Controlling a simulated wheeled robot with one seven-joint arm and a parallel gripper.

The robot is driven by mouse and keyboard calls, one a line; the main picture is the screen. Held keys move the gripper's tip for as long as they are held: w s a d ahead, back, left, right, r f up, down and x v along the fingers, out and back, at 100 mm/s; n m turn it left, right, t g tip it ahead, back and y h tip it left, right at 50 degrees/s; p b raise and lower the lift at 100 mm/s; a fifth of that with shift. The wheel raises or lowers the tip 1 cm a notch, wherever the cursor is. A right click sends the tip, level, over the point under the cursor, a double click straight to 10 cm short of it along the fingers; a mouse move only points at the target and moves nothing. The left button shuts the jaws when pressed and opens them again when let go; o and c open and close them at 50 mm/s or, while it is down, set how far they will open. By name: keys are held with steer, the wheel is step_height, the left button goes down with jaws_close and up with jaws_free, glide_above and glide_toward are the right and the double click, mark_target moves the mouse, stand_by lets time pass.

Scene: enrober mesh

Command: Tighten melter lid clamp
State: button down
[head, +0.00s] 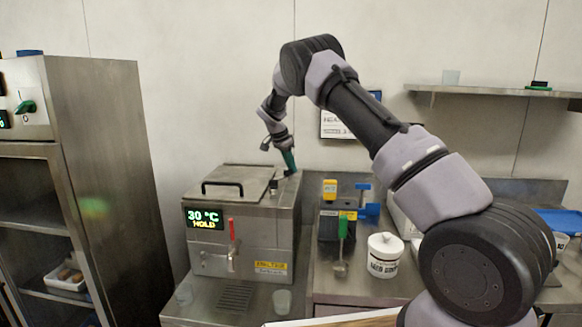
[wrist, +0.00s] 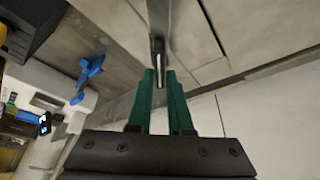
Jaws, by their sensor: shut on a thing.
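The melter (head: 205,262) is a steel box with a green display reading 30 °C HOLD. Its lid (head: 240,177) lies flat and closed on top, with a black bar handle. My gripper (head: 290,168) is at the lid's back right corner, with its green fingers pointing down. In the wrist view, the green fingers of my gripper (wrist: 160,78) are close together on either side of a thin metal clamp lever (wrist: 158,50), shut on it. The fingers partly cover the lever. In the head view I cannot make out the clamp at the fingertips.
A red-handled tap (head: 232,230) is on the melter's front. To its right stand a dark block with yellow and blue tools (head: 329,226), a green-handled scraper (head: 342,250) and a white lidded jar (head: 384,256). A wall shelf (head: 480,90) is at right; a steel cabinet (head: 105,150) at left.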

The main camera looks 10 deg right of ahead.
steer(key=shift+s+d+m+g, duration=0.15)
steer(key=shift+m+g, duration=0.15)
steer(key=shift+m, duration=0.4)
steer(key=m+g, duration=0.1)
steer(key=m, duration=0.2)
steer(key=shift+f+m+h, duration=0.1)
steer(key=shift+m+h, duration=0.2)
steer(key=shift+h, duration=0.1)
steer(key=shift+s+m+g, duration=0.15)
steer(key=shift+m+g, duration=0.95)
steer(key=shift+m, duration=1.1)
steer(key=c, duration=0.9)
jaws_free()
